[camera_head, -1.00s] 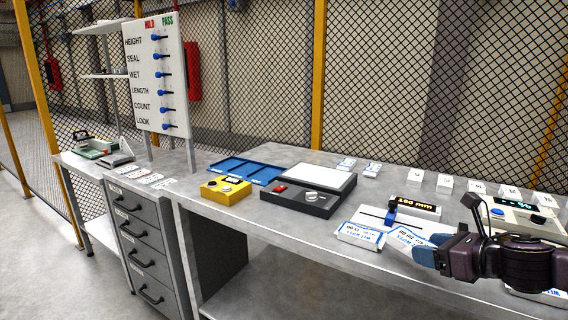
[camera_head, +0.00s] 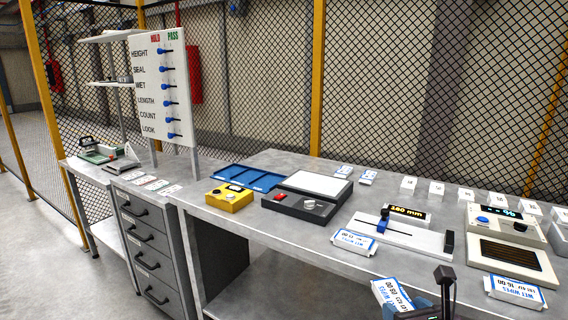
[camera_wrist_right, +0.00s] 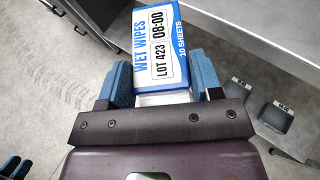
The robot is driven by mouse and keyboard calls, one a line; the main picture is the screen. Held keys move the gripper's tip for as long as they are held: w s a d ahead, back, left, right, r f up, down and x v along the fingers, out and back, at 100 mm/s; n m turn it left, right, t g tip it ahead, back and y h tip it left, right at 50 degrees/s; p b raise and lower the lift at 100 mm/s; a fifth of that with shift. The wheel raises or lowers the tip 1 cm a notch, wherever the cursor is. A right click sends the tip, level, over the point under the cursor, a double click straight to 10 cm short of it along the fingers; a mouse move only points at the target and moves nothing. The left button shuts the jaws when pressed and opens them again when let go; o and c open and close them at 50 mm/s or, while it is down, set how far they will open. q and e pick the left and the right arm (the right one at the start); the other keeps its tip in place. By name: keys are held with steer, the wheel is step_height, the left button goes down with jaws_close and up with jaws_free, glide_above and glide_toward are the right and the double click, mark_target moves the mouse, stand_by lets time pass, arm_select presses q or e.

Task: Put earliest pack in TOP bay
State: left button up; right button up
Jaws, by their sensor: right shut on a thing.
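My right gripper (camera_head: 425,306) is at the bottom of the head view, in front of the bench's front edge. It is shut on a white and blue wet wipes pack (camera_head: 391,294). In the right wrist view the pack (camera_wrist_right: 160,45) reads LOT 423, 08:00, and sits between the blue fingers of the gripper (camera_wrist_right: 163,86). A second pack (camera_head: 354,241) lies on the bench by the length gauge. A third pack (camera_head: 515,290) lies at the right, its time seemingly 16:00. I cannot tell which place is the TOP bay.
The bench holds a length gauge (camera_head: 403,233), a black scale (camera_head: 307,196), a yellow box (camera_head: 229,197), a blue tray (camera_head: 246,177) and a tester (camera_head: 512,258). At the left stand a drawer cabinet (camera_head: 150,250), a HOLD/PASS board (camera_head: 160,85) and white shelves (camera_head: 110,36).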

steer(key=s+a+m+h+p, duration=0.1)
steer(key=s+a, duration=0.1)
steer(key=s, duration=0.4)
steer(key=shift+m+h, duration=0.3)
steer(key=shift+h, duration=0.1)
steer(key=shift+s+a, duration=0.1)
steer(key=shift+s, duration=0.05)
stand_by(0.5)
